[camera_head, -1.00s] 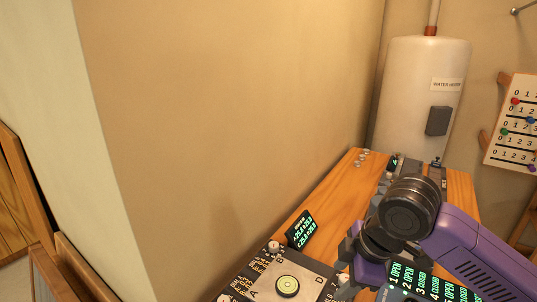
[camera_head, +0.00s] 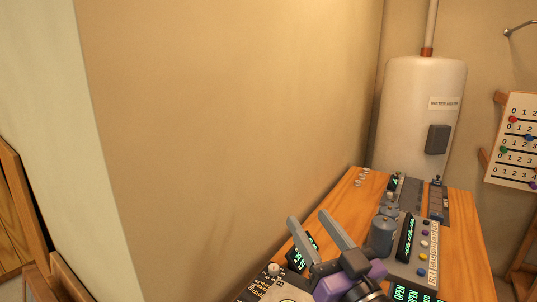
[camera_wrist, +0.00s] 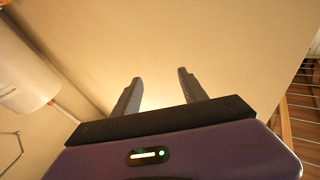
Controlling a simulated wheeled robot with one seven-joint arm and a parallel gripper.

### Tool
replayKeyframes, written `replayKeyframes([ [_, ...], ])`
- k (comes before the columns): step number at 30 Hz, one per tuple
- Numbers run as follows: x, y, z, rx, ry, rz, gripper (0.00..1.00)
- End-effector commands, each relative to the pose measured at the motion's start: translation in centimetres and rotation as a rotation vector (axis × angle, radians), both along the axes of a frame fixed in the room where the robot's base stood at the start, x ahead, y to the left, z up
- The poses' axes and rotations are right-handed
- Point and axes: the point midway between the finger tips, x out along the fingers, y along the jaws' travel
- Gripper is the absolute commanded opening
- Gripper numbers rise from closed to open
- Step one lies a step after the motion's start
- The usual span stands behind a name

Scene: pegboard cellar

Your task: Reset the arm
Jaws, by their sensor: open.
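My gripper (camera_head: 316,236) is low in the head view, raised above the near part of the wooden bench, with its two grey fingers apart and nothing between them. In the wrist view my gripper (camera_wrist: 158,84) also shows open and empty, facing a plain beige wall. My purple wrist is at the bottom of the head view, and most of my arm is out of the picture.
The wooden bench (camera_head: 462,240) carries a panel with coloured buttons, a grey cylinder (camera_head: 382,236) and lit displays (camera_head: 405,238). A white water heater (camera_head: 412,110) stands behind it. A numbered bead board (camera_head: 516,140) hangs at right. The wall (camera_head: 230,120) is bare.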

Motion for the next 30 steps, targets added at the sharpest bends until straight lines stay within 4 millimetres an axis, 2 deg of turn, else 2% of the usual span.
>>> replayKeyframes([
  [6,-4.7,-4.1,-3.4,0.18,-0.014,-0.167,0.5],
  [14,-12.3,-8.2,-8.7,0.25,0.009,-0.349,0.5],
  [21,-20.5,-10.5,-13.2,0.193,0.073,-0.462,0.5],
  [30,-31.0,-12.0,-17.8,0.006,0.227,-0.492,0.5],
])
